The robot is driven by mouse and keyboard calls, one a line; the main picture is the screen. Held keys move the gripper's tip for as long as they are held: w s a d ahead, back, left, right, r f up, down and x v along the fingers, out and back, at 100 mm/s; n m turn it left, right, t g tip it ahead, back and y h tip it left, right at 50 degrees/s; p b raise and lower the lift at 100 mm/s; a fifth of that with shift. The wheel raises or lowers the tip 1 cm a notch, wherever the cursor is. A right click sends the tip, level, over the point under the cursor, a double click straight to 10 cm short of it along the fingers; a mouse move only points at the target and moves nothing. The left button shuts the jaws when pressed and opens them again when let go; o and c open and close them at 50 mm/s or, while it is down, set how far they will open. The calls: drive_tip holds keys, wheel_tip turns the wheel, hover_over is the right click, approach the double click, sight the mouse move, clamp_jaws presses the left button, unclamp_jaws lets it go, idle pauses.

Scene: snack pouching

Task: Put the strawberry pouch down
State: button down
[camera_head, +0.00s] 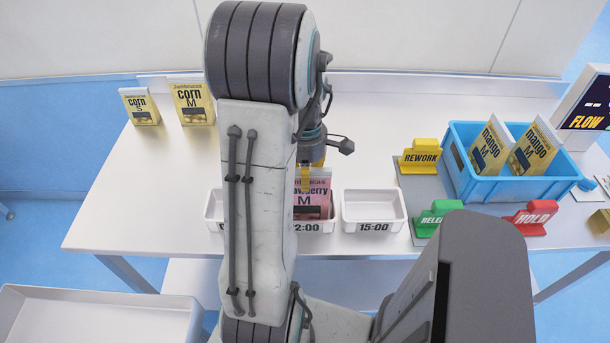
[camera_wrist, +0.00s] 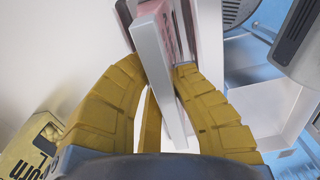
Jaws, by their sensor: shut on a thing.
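The pink strawberry pouch (camera_head: 313,203), size M, stands upright at the middle white bin (camera_head: 328,227), whose label reads partly as 2:00. Its lower part is within the bin's outline; I cannot tell whether it touches the floor. My gripper (camera_head: 306,177) is at the pouch's top edge, partly hidden by my arm. In the wrist view, the yellow fingers of my gripper (camera_wrist: 158,72) are shut on the pouch (camera_wrist: 180,42), seen edge-on between them.
A white bin labelled 15:00 (camera_head: 374,211) is beside it; another at left is mostly hidden. Two corn pouches (camera_head: 140,106) (camera_head: 193,104) stand at back left. A blue crate (camera_head: 515,186) holds two mango pouches. REWORK (camera_head: 420,160), RELEASE (camera_head: 437,218) and HOLD (camera_head: 532,217) signs stand right.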

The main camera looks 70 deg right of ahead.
drive_tip(key=shift+f, duration=0.1)
drive_tip(key=c, duration=1.3)
unclamp_jaws()
drive_tip(key=shift+o, duration=0.2)
wheel_tip(320, 180, up, 12)
